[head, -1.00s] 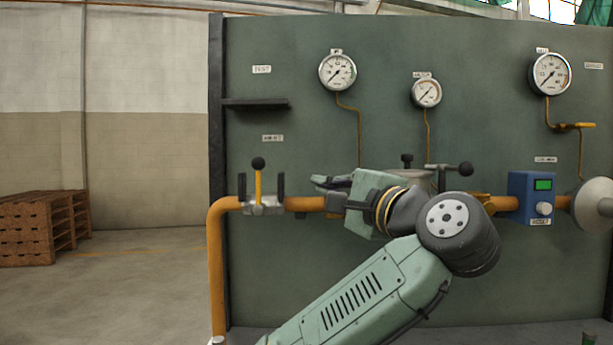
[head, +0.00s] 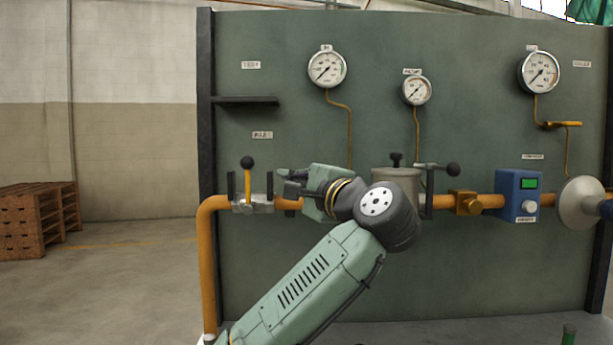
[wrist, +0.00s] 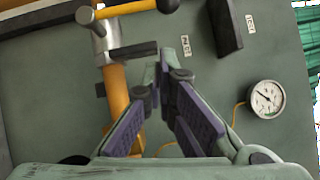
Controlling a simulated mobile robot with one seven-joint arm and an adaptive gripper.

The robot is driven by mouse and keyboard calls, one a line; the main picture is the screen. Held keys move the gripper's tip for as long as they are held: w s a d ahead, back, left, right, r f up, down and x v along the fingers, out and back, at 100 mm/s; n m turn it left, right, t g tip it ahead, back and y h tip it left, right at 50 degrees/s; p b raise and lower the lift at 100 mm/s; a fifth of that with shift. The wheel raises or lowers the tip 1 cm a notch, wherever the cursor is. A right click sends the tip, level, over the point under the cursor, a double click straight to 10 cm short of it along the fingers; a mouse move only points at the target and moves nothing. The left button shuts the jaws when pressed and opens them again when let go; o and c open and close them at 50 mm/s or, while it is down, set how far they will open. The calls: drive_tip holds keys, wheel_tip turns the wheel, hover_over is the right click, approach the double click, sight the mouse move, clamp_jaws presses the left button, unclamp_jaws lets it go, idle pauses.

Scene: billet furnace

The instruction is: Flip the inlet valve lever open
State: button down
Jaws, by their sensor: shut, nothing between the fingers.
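The inlet valve lever (head: 247,185) is yellow with a black ball knob (head: 247,162). It stands upright between two dark posts on a grey valve body (head: 253,206) at the left end of the orange pipe. My gripper (head: 286,180) is just right of the lever, apart from it, with its fingers pointing left. In the wrist view, my gripper (wrist: 159,78) has its fingertips together with nothing between them. The lever's ball knob (wrist: 168,5) is cut by the top edge there, beyond the fingertips. The valve body (wrist: 99,38) shows at upper left.
A grey canister (head: 397,185) and another black-knobbed handle (head: 452,169) are right of my wrist. A blue box (head: 518,197) sits farther right on the pipe. A dark shelf (head: 245,100) projects above the lever. Brown pallets (head: 35,222) stand at left.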

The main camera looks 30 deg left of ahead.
sight(268, 172)
drive_tip(key=a, duration=0.3)
drive_tip(key=a+r+p, duration=0.1)
drive_tip(key=a, duration=0.1)
drive_tip(key=shift+s, duration=0.35)
drive_tip(key=shift+a, duration=0.1)
